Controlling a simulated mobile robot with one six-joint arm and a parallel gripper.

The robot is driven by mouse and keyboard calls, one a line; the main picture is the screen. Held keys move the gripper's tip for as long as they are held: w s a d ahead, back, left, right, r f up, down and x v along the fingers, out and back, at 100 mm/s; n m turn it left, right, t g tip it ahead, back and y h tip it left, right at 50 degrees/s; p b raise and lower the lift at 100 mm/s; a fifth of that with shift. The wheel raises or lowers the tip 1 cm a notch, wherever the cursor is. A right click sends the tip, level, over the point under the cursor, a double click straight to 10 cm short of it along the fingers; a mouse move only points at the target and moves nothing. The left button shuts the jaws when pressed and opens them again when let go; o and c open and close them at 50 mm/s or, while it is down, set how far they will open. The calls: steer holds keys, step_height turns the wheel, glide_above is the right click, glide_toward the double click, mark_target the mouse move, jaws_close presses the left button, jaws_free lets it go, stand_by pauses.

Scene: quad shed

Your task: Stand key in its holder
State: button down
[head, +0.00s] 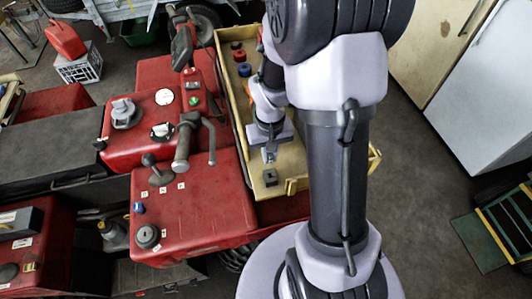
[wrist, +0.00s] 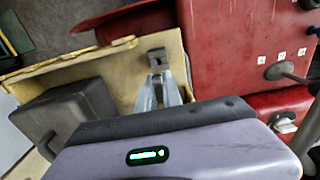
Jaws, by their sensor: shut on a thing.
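My gripper (head: 269,154) points down into the cream tray (head: 226,98) and is shut on the key, which is mostly hidden between the fingers. In the wrist view my fingers (wrist: 159,78) come together just before a small grey block with a dark slot (wrist: 157,56), which looks like the holder. In the head view this block (head: 270,178) sits on the tray floor at the near end, just below my fingertips in the picture. I cannot tell whether the key touches the holder.
The tray also holds a red piece (head: 239,56), a blue piece (head: 243,70) and an orange item (head: 249,87) at its far end. The red quad (head: 200,205) with handlebars and levers stands close on the left. A white fridge (head: 495,95) stands right. Open floor lies between.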

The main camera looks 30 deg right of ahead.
steer(key=shift+s+f+b, duration=0.3)
steer(key=shift+f+b, duration=0.15)
steer(key=shift+b, duration=0.05)
steer(key=b, duration=0.4)
glide_above(270, 171)
steer(key=s, duration=0.2)
steer(key=f, duration=0.4)
steer(key=shift+w+a+f, duration=0.25)
steer(key=shift+a+f, duration=0.05)
steer(key=shift+a, duration=0.1)
steer(key=shift+f, duration=0.1)
steer(key=shift+f+b, duration=1.1)
steer(key=shift+f, duration=0.2)
steer(key=c, duration=1.4)
jaws_free()
steer(key=shift+r, duration=0.1)
steer(key=shift+c, duration=0.2)
